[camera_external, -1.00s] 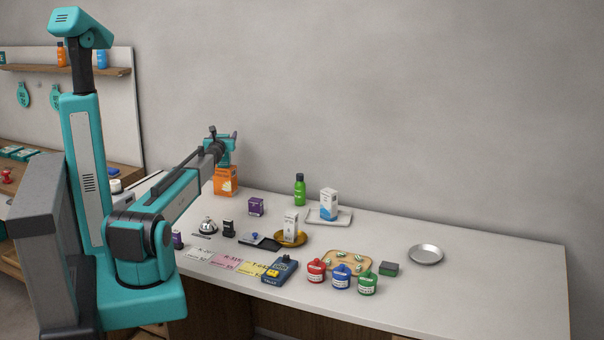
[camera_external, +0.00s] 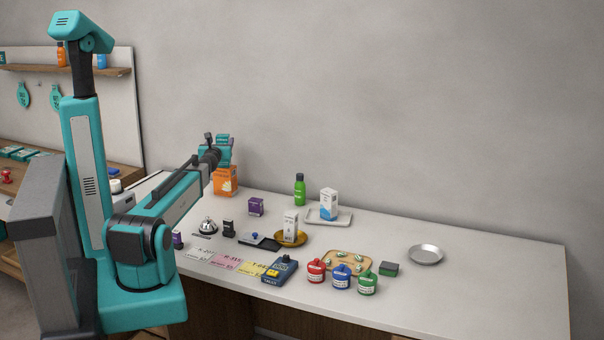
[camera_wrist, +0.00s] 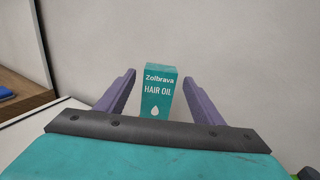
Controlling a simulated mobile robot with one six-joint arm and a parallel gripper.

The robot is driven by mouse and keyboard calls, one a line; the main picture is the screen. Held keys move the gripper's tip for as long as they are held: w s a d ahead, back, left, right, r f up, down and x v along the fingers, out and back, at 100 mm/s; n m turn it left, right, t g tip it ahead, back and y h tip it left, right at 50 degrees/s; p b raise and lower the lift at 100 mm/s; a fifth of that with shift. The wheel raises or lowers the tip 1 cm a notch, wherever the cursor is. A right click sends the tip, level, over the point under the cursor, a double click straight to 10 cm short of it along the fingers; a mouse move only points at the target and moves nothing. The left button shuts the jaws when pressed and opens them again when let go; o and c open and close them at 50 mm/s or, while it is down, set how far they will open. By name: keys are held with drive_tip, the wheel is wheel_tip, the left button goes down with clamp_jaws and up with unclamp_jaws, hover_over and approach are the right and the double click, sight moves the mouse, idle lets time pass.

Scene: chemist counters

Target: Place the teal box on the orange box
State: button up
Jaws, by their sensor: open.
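The teal box (camera_wrist: 158,92), marked "HAIR OIL", stands upright between my gripper's fingers (camera_wrist: 159,98) in the wrist view. A gap shows on each side of it, so my gripper is open and around it without pinching. The foot of the teal box is hidden behind my gripper in that view. In the external view my gripper (camera_external: 215,155) is just above and beside the orange box (camera_external: 226,183), which stands at the counter's far left. The teal box seems to be directly over the orange box there, but my gripper partly hides where they meet.
A green bottle (camera_external: 299,190) and a white-blue box on a tray (camera_external: 343,217) are farther right. A bell (camera_external: 208,226) stands in front. The air above the counter is clear.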

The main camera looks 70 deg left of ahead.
drive_tip(key=shift+v, duration=1.7)
